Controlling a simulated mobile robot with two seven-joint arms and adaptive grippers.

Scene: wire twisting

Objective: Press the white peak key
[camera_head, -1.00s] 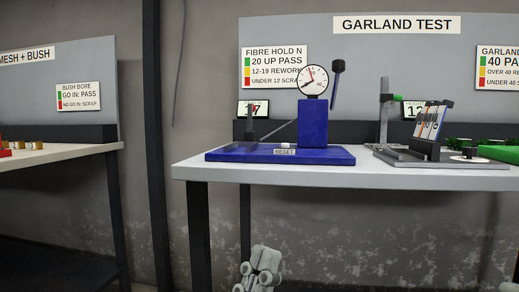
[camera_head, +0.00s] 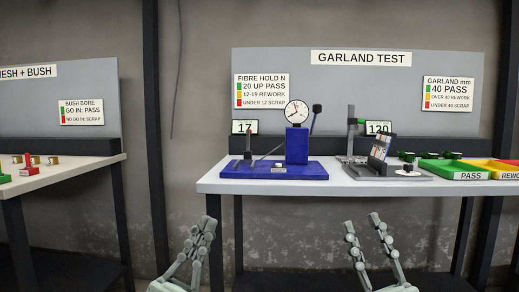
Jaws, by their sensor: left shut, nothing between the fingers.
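The blue fibre-hold tester (camera_head: 297,146) stands on its blue base on the bench, with a round dial (camera_head: 296,112) on top. A small pale key or label (camera_head: 279,170) sits at the front of the base; it read RESET in the earlier view, and its present lettering is too small to read. I cannot tell for certain whether it is the white peak key. My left gripper (camera_head: 208,224) is shut and empty, below and left of the tester, apart from it. My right gripper (camera_head: 363,221) is open and empty, below the bench's front edge.
The bench (camera_head: 330,187) has a clear front strip. A grey fixture (camera_head: 392,171) with a white round part stands right of the tester. Green (camera_head: 452,169) and yellow (camera_head: 490,170) trays are further right. Displays read 17 (camera_head: 245,127) and 120 (camera_head: 378,128). Another bench (camera_head: 70,170) is at left.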

